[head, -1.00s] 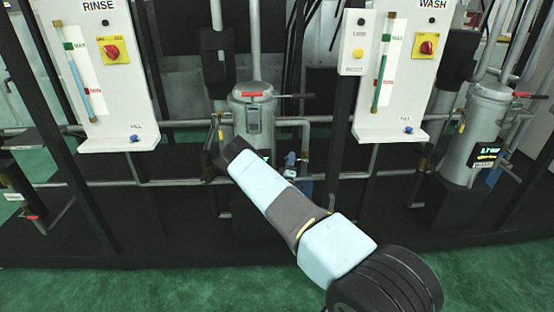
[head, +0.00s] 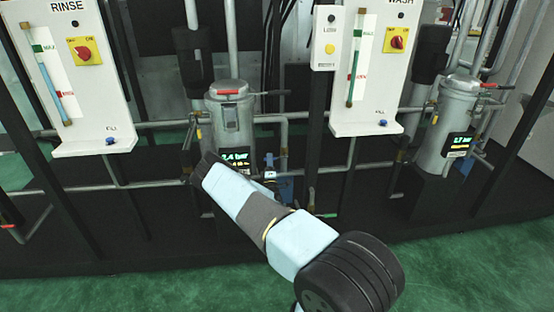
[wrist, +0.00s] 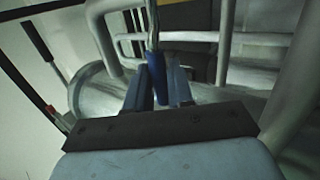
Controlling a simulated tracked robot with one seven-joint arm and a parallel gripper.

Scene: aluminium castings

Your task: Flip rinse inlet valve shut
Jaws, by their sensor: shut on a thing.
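In the wrist view a blue handle (wrist: 155,76) on a thin metal stem stands between the two fingers of my gripper (wrist: 160,88), which is shut on it. I cannot tell from the frames whether this is the rinse inlet valve's handle.
Grey pipes (head: 155,124) and dark frame posts surround the housing closely. A red-handled lever (head: 230,91) lies on its lid. The WASH panel (head: 364,84) and a second grey housing (head: 450,120) stand to the right. The green floor (head: 130,290) in front is clear.

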